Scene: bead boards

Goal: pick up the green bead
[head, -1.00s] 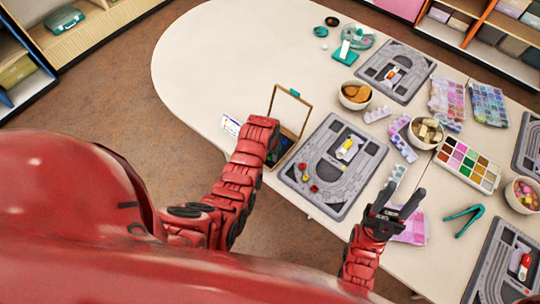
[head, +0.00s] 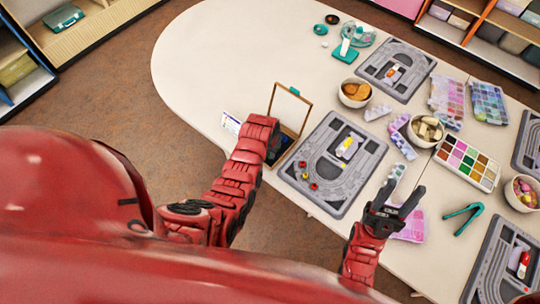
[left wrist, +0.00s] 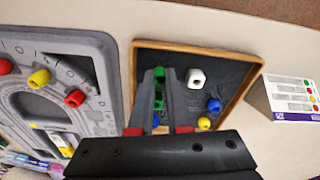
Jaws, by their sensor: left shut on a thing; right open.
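My left gripper (left wrist: 160,80) is down in a wooden-framed, dark-lined tray (left wrist: 248,76) in the left wrist view, its fingers closed on a green bead (left wrist: 159,73). Green also shows between the fingers below the tips. A white bead (left wrist: 196,78), a blue bead (left wrist: 214,105) and a yellow bead (left wrist: 204,123) lie to the right of the fingers. Another blue patch shows low between the fingers. In the head view the left gripper is mostly hidden by my arm beside the open box (head: 290,92). My right gripper (head: 408,196) is open and empty above the table.
A grey bead board (head: 336,196) with red and yellow beads lies right of the box; it also shows in the left wrist view (left wrist: 107,52). A small white card box (left wrist: 292,96) stands right of the tray. Bowls and a colour palette (head: 468,160) lie farther right. The table's left end is clear.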

